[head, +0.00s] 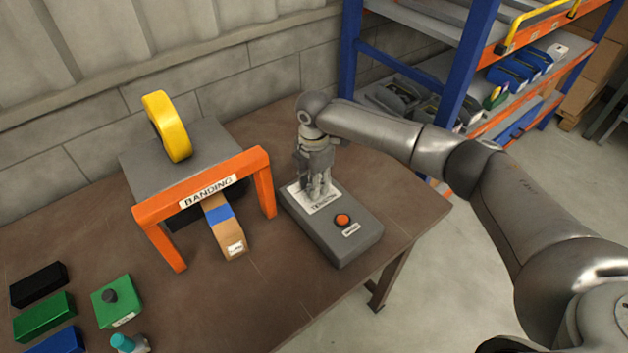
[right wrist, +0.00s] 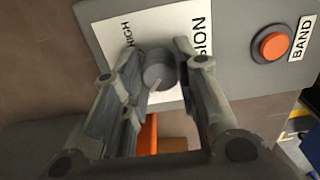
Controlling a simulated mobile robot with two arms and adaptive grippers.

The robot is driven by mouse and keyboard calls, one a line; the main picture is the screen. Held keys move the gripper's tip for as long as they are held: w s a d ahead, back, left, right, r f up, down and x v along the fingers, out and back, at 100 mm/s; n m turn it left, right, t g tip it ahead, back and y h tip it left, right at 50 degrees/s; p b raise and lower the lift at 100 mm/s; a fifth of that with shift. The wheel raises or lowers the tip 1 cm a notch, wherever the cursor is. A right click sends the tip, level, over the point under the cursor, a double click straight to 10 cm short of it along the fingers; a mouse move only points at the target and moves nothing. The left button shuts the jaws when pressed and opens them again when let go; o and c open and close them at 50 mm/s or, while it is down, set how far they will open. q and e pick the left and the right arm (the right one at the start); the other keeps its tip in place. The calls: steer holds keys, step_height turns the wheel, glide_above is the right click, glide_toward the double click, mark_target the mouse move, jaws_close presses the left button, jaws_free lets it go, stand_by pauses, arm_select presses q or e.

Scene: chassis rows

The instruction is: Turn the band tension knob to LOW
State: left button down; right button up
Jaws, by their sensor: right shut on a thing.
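The grey band tension knob (right wrist: 158,72) is round and sits on a white label plate (right wrist: 180,25) on the grey control box (head: 345,243). A pale pointer line on the knob aims toward the lower left in the right wrist view. HIGH is readable on the plate to the upper left of the knob; only part of TENSION shows, and LOW cannot be read. My right gripper (head: 317,190) points down over the plate, its fingers on both sides of the knob and shut on it. In the head view the fingers hide the knob. My left gripper is out of view.
An orange button (head: 342,220) labelled BAND sits on the same box. The orange-framed banding machine (head: 203,185) with a yellow reel (head: 167,126) stands left of it, a banded carton (head: 228,235) beneath. Several blocks and a green box (head: 117,300) lie at front left. A rack stands behind right.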

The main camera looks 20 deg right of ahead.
steer(key=shift+c, duration=0.2)
steer(key=o, duration=1.1)
steer(key=shift+c, duration=0.2)
step_height(320, 180, up, 12)
stand_by(0.3)
